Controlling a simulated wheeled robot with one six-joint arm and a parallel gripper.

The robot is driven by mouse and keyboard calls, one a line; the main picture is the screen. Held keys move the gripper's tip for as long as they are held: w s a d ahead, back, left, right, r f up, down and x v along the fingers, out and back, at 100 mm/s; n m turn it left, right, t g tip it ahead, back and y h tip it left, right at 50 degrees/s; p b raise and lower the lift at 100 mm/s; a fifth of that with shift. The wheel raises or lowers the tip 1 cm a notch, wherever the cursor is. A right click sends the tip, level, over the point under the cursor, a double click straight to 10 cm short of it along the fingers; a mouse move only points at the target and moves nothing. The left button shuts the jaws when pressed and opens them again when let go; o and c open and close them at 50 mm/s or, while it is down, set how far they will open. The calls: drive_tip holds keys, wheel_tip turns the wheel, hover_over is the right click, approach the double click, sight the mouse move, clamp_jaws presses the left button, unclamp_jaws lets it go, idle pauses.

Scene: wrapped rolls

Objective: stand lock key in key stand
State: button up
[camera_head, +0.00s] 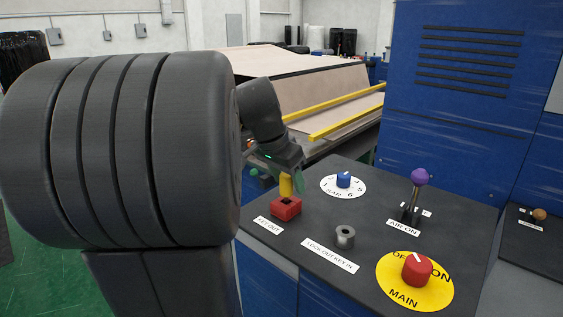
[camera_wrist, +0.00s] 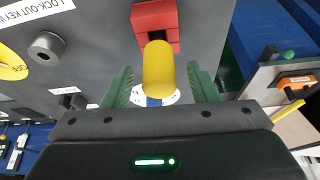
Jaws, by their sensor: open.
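The yellow lock key (camera_head: 286,186) stands upright at the red block (camera_head: 286,208) labelled KEY OUT, with its lower end at the block's dark opening. In the wrist view the yellow key (camera_wrist: 158,68) sits between my gripper's (camera_wrist: 162,82) two green fingers, with a gap on each side. My gripper (camera_head: 297,181) is open beside the key's top in the head view. The grey round socket (camera_head: 344,236) by the LOCK-OUT KEY IN label looks empty; it also shows in the wrist view (camera_wrist: 46,48). How deep the key sits is hidden.
A purple-knobbed lever (camera_head: 420,177), a blue dial (camera_head: 344,180) and a red main knob (camera_head: 417,269) rise from the dark panel. A tall blue cabinet (camera_head: 465,100) stands behind. Free panel surface lies between the red block and the socket.

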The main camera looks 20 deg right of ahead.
drive_tip(key=v, duration=1.3)
drive_tip(key=x, duration=1.3)
drive_tip(key=shift+d+f, duration=0.15)
drive_tip(key=shift+f, duration=0.05)
drive_tip(key=shift+r, duration=0.15)
drive_tip(key=shift+a, duration=0.2)
drive_tip(key=v, duration=1.3)
drive_tip(key=x, duration=1.3)
drive_tip(key=shift+d+f, duration=0.2)
drive_tip(key=shift+f, duration=0.15)
wheel_tip(320, 180, up, 10)
drive_tip(key=p, duration=0.7)
drive_tip(key=shift+p, duration=0.35)
